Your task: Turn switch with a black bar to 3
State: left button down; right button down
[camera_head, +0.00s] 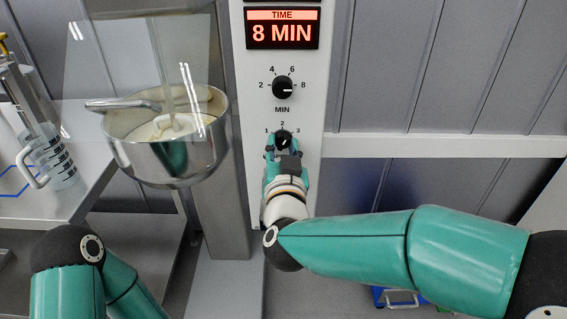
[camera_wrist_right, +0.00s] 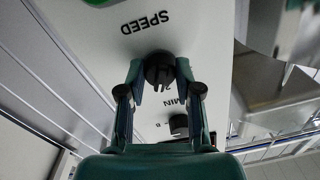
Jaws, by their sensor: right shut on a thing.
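The lower black switch (camera_head: 283,138) sits on the light control panel, with marks 1, 2 and 3 around it. My right gripper (camera_head: 283,150) reaches it from below and is shut on it. In the right wrist view the switch (camera_wrist_right: 159,69) is between the two fingertips of the right gripper (camera_wrist_right: 160,76), with the word SPEED upside down beyond it. The fingers partly cover the switch, and I cannot tell exactly which number its bar points at. My left arm shows at the bottom left, but its gripper is out of view.
Above the switch is the MIN knob (camera_head: 283,87), pointing at 8, under a red display (camera_head: 282,29) reading 8 MIN. A steel mixing bowl (camera_head: 165,150) with pale contents and a clear guard (camera_head: 136,78) stands left of the panel. A measuring jug (camera_head: 58,165) is farther left.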

jog(key=m+b, duration=0.3)
jog(key=b, duration=0.1)
jog(key=shift+f+m, duration=0.3)
jog(key=shift+m, duration=0.1)
jog(key=shift+r+m+b, duration=0.2)
jog(key=shift+m+b, duration=1.15)
jog(key=shift+m, duration=0.25)
jog(key=c, duration=0.8)
grip_release()
jog(key=shift+s, duration=0.1)
jog(key=s, duration=1.2)
jog(key=shift+d+f, duration=0.15)
jog(key=shift+f, duration=0.1)
jog(key=shift+w, duration=0.1)
